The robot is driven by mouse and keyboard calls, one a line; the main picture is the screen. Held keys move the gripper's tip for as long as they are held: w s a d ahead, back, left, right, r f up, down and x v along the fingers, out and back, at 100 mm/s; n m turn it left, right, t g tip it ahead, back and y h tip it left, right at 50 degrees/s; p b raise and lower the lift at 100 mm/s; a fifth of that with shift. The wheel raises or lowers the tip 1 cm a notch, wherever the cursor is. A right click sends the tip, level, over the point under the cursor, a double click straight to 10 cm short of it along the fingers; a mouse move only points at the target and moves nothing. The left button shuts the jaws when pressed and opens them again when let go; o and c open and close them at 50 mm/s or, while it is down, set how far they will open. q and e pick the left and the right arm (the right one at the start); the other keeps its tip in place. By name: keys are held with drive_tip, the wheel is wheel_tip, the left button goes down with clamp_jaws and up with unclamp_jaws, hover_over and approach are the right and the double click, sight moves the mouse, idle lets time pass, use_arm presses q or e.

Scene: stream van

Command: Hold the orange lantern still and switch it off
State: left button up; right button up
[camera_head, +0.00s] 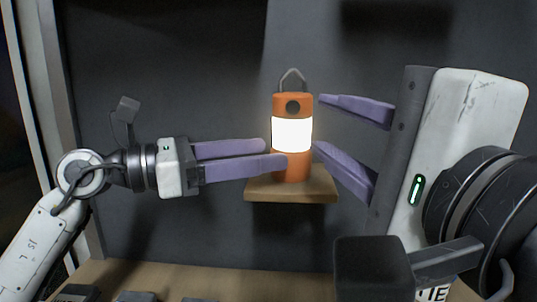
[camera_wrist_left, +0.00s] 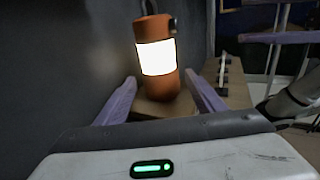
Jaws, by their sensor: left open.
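The orange lantern (camera_head: 292,166) stands upright on a small wooden shelf (camera_head: 290,196). Its white band glows, and a round dark button (camera_head: 293,107) is on its upper front. A grey loop handle is on top. My left gripper (camera_head: 275,153) is open and level with the lantern's lower part. One finger crosses in front of the base; the other ends at its left side. In the left wrist view the lantern (camera_wrist_left: 160,88) shows between the fingertips. My right gripper (camera_head: 320,123) is open and empty, just right of the lantern, fingers one above the other.
A dark grey wall panel (camera_head: 180,60) stands behind the shelf. A wooden bench top (camera_head: 220,285) runs below, with several small dark items (camera_head: 75,293) at its front left. The space left of the lantern above my left gripper is clear.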

sight(294, 150)
use_arm(q)
drive_tip(key=x, duration=0.7)
drive_tip(key=c, duration=0.9)
drive_tip(key=shift+c, duration=0.5)
use_arm(e)
clamp_jaws()
drive_tip(key=shift+w, duration=0.1)
idle(0.5)
